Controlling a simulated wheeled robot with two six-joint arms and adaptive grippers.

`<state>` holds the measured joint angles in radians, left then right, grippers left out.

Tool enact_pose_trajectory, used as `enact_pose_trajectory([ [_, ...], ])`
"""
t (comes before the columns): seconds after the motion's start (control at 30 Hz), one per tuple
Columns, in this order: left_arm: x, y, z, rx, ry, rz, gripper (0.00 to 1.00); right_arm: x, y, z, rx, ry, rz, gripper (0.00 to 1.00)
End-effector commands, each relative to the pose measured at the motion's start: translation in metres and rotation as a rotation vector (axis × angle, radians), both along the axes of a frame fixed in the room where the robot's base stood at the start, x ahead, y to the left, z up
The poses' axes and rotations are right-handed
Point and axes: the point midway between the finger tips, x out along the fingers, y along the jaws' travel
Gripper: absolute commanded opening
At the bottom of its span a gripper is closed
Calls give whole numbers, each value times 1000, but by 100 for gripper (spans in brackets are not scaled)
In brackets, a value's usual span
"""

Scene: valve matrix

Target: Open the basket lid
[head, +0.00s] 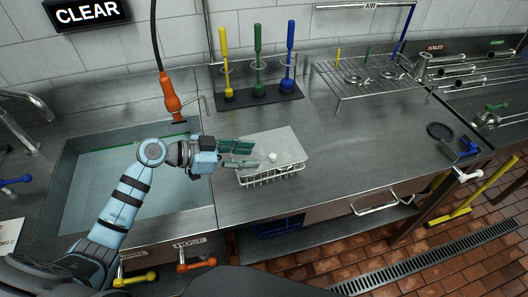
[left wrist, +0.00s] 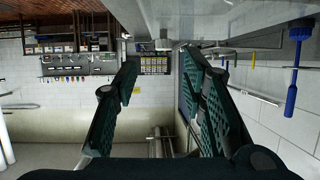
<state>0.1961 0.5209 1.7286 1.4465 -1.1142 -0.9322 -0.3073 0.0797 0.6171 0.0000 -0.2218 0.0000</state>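A white wire basket (head: 272,177) stands on the steel counter with a flat pale lid (head: 285,143) lying shut on it. A small white knob (head: 272,157) rises near the middle of the lid. My left gripper (head: 254,154) is at the lid's left side, fingers pointing right toward the knob. In the left wrist view my left gripper (left wrist: 165,75) shows its two green padded fingers well apart with nothing between them. Whether the fingers touch the lid cannot be told. My right gripper is in neither view.
A water-filled sink (head: 95,185) lies left of the basket, under a hanging orange sprayer (head: 171,98). A rack with yellow, green and blue brushes (head: 260,95) stands behind. A wire drying rack (head: 360,80) is at the back right.

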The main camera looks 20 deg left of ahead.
Motion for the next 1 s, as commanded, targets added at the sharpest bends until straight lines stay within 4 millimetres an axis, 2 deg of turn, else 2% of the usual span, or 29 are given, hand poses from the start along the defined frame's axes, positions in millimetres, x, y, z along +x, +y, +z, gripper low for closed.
enact_pose_trajectory([
  [0.1, 15, -22, -8, -4, 1, -1, 38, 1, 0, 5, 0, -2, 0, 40],
  [0.2, 24, -32, -15, -1, 0, 2, 38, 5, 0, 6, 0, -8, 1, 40],
  [0.57, 28, -39, -21, 2, 0, 1, 38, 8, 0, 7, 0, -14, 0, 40],
  [0.6, 28, -39, -21, 2, 0, 1, 36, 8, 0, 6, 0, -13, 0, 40],
  [0.83, 28, -39, -21, 2, 0, 1, 0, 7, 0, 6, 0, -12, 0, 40],
  [1.0, 28, -39, -21, 2, 0, 1, 0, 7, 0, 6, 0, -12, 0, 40],
])
